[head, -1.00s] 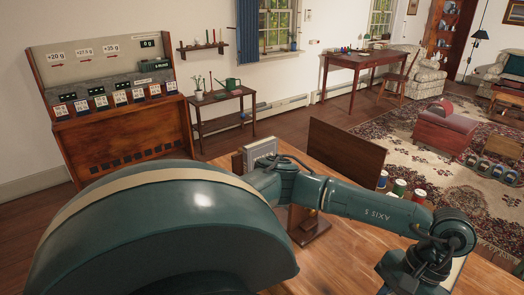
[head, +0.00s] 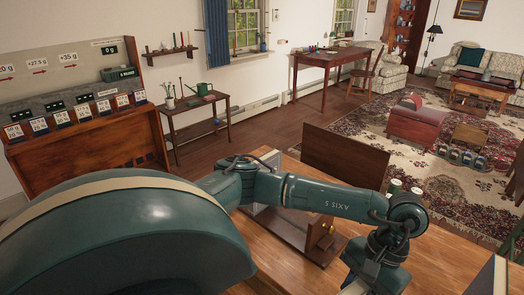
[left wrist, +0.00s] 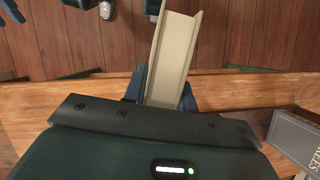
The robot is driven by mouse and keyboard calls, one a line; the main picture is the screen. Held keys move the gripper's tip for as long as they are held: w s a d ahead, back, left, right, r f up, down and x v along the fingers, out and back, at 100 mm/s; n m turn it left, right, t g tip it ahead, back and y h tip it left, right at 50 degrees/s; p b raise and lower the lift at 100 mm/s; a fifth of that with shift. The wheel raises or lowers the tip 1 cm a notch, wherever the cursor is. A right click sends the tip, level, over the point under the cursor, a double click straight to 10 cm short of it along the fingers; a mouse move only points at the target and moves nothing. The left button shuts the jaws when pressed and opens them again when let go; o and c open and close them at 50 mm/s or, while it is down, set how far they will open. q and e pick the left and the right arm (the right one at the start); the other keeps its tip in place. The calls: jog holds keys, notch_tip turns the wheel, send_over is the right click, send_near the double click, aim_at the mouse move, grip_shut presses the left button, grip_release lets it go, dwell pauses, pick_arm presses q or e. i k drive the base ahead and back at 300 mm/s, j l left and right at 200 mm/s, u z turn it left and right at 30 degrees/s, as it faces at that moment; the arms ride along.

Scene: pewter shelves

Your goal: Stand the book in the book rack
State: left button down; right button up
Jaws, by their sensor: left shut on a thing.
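A dark wooden stand with a brass knob, seemingly the book rack (head: 318,243), stands on the table, partly hidden behind my arm. My right gripper is not in view.
A grey book with lettering (left wrist: 298,140) lies at the right in the left wrist view. A dark brown panel (head: 345,160) stands behind the arm. Small cans (head: 394,187) are beside it.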

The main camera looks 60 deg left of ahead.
aim_at(284, 218)
jog(key=k+j, duration=0.15)
jog(key=j, duration=0.25)
jog(key=k+j, duration=0.1)
jog(key=j, duration=0.95)
jog(key=i, duration=0.3)
